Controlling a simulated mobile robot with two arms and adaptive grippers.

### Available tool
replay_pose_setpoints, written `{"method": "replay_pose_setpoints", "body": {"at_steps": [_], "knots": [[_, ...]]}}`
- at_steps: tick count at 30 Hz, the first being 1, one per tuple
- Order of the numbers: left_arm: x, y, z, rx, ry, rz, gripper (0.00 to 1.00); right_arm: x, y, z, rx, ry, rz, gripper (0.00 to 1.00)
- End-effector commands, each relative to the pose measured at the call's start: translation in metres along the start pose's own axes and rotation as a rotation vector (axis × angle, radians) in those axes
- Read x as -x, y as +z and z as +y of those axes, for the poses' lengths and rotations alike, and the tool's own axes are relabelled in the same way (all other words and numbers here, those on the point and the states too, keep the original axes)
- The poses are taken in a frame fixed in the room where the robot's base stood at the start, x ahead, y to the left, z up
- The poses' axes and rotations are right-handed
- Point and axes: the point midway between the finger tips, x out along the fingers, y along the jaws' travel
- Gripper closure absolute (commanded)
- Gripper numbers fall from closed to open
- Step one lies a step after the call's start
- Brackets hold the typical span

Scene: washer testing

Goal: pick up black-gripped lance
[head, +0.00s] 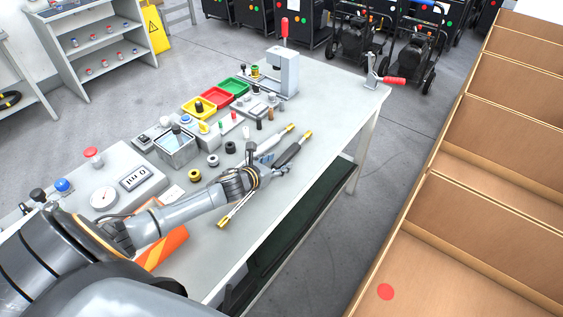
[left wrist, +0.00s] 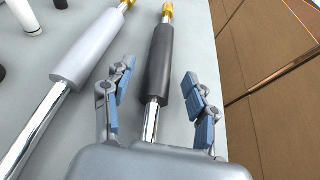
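The black-gripped lance (left wrist: 160,66) lies on the workbench, with a yellow tip, a black sleeve and a shiny metal tube. In the head view its black grip (head: 289,153) shows near the bench's right edge. My left gripper (left wrist: 159,76) is open, with one blue-padded finger on each side of the black grip and visible gaps between. In the head view my left gripper (head: 277,167) is over the near part of the lances. A grey-gripped lance (left wrist: 87,50) lies to the left, close to the left finger. My right gripper is not in view.
The workbench (head: 330,105) holds red, yellow and green bins (head: 218,97), a gauge box (head: 112,190) and several small rings. A clamp with a red handle (head: 385,79) sits at the far corner. Brown compartments (head: 480,200) stand right of the bench.

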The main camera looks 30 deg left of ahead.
Motion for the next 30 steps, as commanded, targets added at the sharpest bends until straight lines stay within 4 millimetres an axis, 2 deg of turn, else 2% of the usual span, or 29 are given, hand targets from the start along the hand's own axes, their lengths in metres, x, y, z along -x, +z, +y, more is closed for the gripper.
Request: {"method": "replay_pose_setpoints", "body": {"at_steps": [1,6,8,23,30], "knots": [[0.0,0.0,0.0,0.0,0.0,0.0,0.55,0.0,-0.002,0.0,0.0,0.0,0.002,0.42],[0.0,0.0,0.0,0.0,0.0,0.0,0.89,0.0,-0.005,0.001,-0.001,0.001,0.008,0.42],[0.0,0.0,0.0,0.0,0.0,0.0,1.0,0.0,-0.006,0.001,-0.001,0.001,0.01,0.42],[0.001,0.006,0.0,-0.002,-0.001,-0.006,1.0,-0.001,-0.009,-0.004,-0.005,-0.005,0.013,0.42],[0.009,0.027,0.001,-0.007,-0.001,-0.009,1.0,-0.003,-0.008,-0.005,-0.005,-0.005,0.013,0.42]]}}
